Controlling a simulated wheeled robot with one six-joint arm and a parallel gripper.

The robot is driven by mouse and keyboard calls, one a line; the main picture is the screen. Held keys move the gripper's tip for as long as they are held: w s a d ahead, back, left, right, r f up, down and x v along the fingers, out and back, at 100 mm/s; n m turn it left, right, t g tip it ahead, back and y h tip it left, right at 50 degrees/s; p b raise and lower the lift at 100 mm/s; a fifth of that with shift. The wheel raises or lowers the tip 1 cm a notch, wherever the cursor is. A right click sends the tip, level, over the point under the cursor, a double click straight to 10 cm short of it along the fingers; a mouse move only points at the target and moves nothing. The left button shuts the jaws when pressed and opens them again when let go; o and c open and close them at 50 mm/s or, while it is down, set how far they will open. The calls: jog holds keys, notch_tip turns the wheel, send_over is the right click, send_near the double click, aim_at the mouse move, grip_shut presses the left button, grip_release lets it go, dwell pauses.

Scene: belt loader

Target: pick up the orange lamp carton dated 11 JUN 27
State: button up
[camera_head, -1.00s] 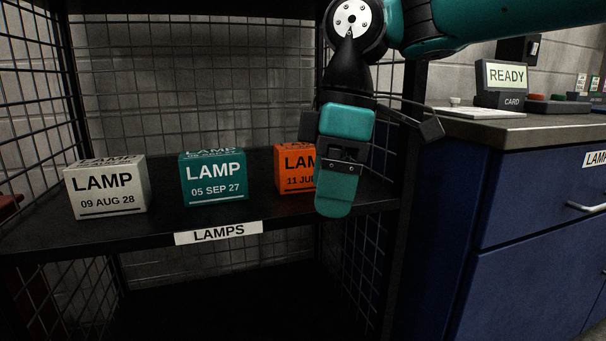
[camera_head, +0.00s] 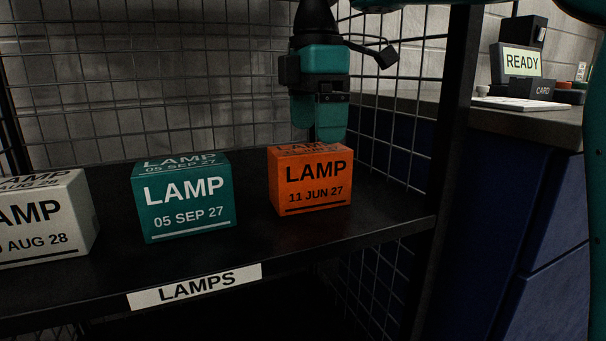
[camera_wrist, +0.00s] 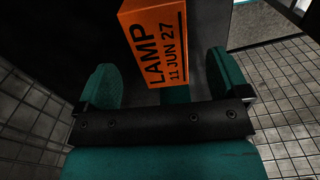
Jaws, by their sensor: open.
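The orange lamp carton (camera_head: 311,181) dated 11 JUN 27 stands upright on the black shelf, at the right of the row. My gripper (camera_head: 319,128) points down just above and behind its top in the head view. In the wrist view the carton (camera_wrist: 155,45) shows between and beyond the two teal fingers of my open gripper (camera_wrist: 166,83), with its label readable. I cannot tell whether either finger touches it. The lower fingertips are partly hidden behind the carton in the head view.
A teal carton (camera_head: 184,199) dated 05 SEP 27 and a pale carton (camera_head: 42,222) stand to the left on the shelf (camera_head: 255,236). Wire mesh (camera_head: 200,75) closes the back and right side. A black post (camera_head: 450,120) and a counter (camera_head: 530,117) are at the right.

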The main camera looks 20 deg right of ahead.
aim_at(309, 148)
jog(key=shift+a+f+b, duration=0.15)
jog(key=shift+f+b, duration=0.45)
jog(key=shift+f, duration=0.15)
jog(key=shift+a+f+b, duration=0.15)
jog(key=shift+f+b, duration=0.4)
jog(key=shift+f, duration=0.2)
notch_tip(309, 148, down, 4)
jog(key=b, duration=0.4)
jog(key=shift+a, duration=0.15)
jog(key=c, duration=1.1)
jog(key=shift+o, duration=0.2)
jog(key=shift+r, duration=0.15)
